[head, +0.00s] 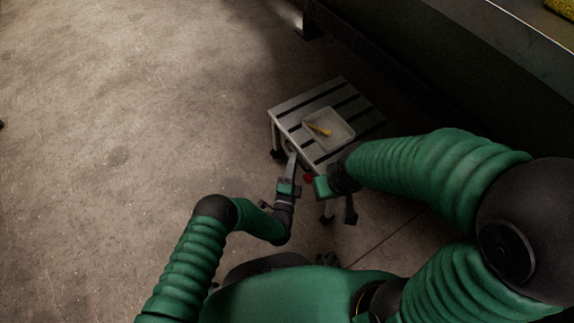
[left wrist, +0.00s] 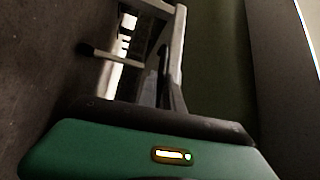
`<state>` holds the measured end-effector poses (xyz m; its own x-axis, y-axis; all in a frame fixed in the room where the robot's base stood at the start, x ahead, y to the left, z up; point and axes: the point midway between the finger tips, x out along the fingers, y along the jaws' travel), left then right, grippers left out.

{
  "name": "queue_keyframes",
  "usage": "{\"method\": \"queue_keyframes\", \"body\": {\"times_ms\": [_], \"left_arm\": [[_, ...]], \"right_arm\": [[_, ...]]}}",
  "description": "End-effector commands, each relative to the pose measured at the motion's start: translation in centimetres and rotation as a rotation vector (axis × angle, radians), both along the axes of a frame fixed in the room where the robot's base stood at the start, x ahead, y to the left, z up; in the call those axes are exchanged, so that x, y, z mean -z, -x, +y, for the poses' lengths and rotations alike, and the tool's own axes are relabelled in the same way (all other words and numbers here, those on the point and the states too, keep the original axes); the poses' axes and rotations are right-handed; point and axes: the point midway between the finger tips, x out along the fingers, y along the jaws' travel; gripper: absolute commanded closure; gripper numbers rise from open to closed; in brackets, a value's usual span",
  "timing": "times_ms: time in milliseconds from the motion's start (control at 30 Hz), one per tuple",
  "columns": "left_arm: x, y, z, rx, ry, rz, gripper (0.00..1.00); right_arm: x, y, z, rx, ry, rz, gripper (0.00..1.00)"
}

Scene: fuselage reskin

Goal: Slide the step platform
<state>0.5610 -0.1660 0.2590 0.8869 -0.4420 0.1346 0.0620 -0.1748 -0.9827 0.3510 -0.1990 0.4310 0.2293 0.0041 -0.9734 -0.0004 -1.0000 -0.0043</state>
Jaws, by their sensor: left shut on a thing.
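The step platform (head: 293,107) is a small grey slatted stand on dark-footed legs, on the concrete floor at the centre right of the head view. My left gripper (head: 291,160) is at its near side, below the top, and is shut on the platform's frame. The exact grip point is hard to make out. In the left wrist view the platform's pale frame (left wrist: 178,45) rises just beyond the gripper housing. My right gripper (head: 310,180) is close by at the near edge, with a red spot at its tip. Its fingers are too small and covered to read.
A clear shallow tray (head: 343,136) with a yellow tool (head: 318,129) in it lies on the platform top. A long dark bench or wall (head: 440,60) stands close behind on the right. The floor (head: 130,110) on the left is open.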

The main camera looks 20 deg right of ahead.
Motion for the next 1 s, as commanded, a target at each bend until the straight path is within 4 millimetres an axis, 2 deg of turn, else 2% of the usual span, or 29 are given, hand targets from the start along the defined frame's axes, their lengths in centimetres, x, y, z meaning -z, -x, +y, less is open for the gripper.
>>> {"method": "queue_keyframes", "body": {"times_ms": [33,500,533,700,1000], "left_arm": [[0.45,0.11,-0.12,0.002,-0.006,0.008,1.00],[0.36,0.00,-0.51,0.004,-0.006,0.008,1.00],[0.35,0.00,-0.52,0.004,-0.005,0.007,0.87],[0.20,0.03,-0.57,0.006,-0.003,0.004,0.67],[-0.22,0.01,-0.69,0.006,0.001,-0.004,0.67]], "right_arm": [[0.09,0.00,0.01,0.000,0.000,0.000,0.76],[0.11,-0.01,0.02,-0.001,0.000,0.000,0.76],[0.11,-0.01,0.02,0.000,0.000,0.000,0.76],[0.10,0.00,0.02,0.000,0.000,0.000,0.76],[0.05,0.00,0.02,0.000,0.000,0.000,0.76]]}}
